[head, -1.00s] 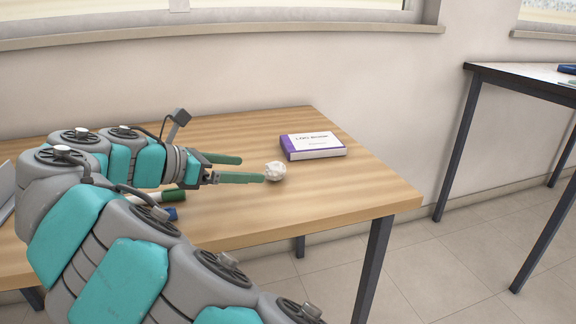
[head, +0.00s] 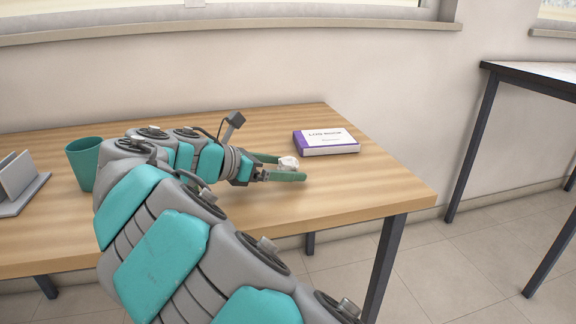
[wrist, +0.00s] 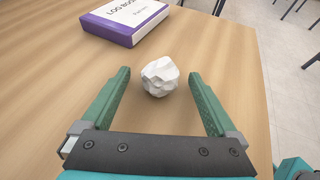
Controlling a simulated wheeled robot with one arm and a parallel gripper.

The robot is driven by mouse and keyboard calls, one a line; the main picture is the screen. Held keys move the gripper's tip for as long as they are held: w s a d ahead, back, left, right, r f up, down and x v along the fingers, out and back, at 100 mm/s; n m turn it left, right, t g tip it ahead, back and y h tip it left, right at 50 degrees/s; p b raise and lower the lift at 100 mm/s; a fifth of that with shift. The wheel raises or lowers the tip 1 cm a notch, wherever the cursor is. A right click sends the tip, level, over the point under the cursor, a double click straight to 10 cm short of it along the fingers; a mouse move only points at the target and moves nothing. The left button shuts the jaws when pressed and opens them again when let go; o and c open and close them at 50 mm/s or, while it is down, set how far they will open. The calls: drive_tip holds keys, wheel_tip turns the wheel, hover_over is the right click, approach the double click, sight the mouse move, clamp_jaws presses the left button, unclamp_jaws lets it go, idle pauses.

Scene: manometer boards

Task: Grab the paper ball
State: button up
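The white crumpled paper ball (head: 288,163) rests on the wooden table (head: 375,190). In the wrist view the ball (wrist: 160,76) lies ahead, level with the two green fingertips, with a gap on each side. My gripper (head: 292,168) is open and low over the table, its fingers on either side of the ball in the head view. In the wrist view the fingers (wrist: 160,74) are spread wide and appear not to touch the ball.
A purple and white log book (head: 326,142) lies just beyond the ball, also in the wrist view (wrist: 124,20). A teal cup (head: 84,165) and a grey stand (head: 20,185) are at the left. The table's right part is clear. Another table (head: 540,78) stands at the right.

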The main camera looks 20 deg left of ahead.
drive_tip(key=c, duration=1.4)
